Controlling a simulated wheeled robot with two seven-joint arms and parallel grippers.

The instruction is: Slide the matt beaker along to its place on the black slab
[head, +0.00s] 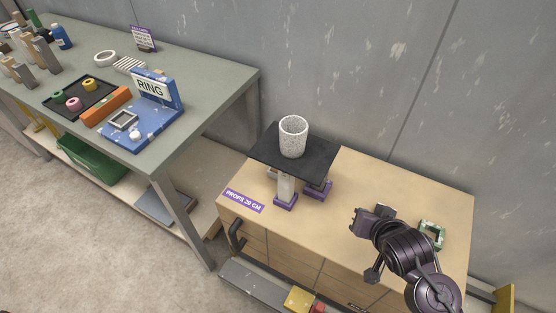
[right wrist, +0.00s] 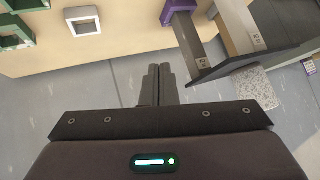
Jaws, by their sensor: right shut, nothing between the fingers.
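Part of the beaker shows in the right wrist view (right wrist: 255,90), beside the slab (right wrist: 285,52). The slab rests on props (head: 285,188) with purple feet, on a wooden cabinet. My right gripper (head: 361,222) is over the cabinet, to the right of the slab and apart from it and the beaker. Its fingers (right wrist: 156,82) are together and empty. My left gripper is not in view.
A purple sign (head: 244,201) reading "PROPS 20 CM" is at the cabinet's front left. A green-topped table (head: 210,95) with a blue RING stand (head: 150,112) stands to the left. A grey wall closes the back.

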